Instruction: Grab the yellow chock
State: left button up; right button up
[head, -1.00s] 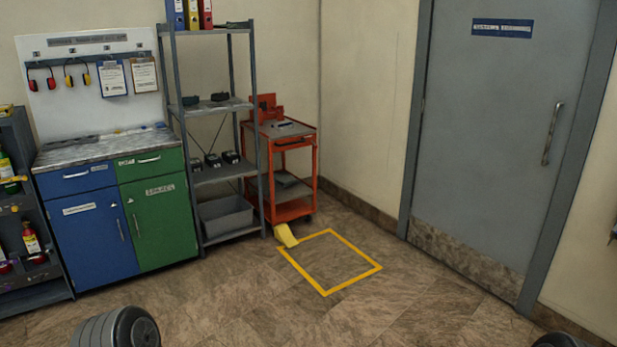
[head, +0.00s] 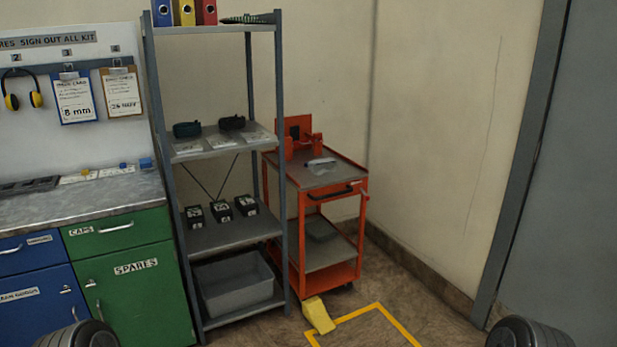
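The yellow chock (head: 318,315) lies on the floor at the front of the orange trolley (head: 325,278), by its near lower corner. A rounded dark grey part of my body shows at the bottom left and another at the bottom right. Neither gripper is in view, and nothing is seen holding the chock.
A grey metal shelf unit (head: 238,236) with a grey bin (head: 236,288) stands left of the trolley. Blue and green cabinets stand further left. The yellow floor outline (head: 400,327) encloses bare floor. A grey door (head: 572,200) is at the right.

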aim_at(314, 310)
jog(key=i+j+z, duration=0.1)
jog(key=i, duration=0.5)
jog(key=i+l, duration=0.25)
jog(key=i, duration=0.3)
jog(key=i+l+z, duration=0.1)
jog(key=i+l, duration=0.15)
jog(key=i, duration=0.3)
jog(key=i+l, duration=0.2)
jog(key=i, duration=0.4)
jog(key=i+l+z, duration=0.1)
jog(key=i, duration=0.45)
jog(key=i+l, duration=0.3)
jog(key=i, duration=0.3)
jog(key=z, duration=0.05)
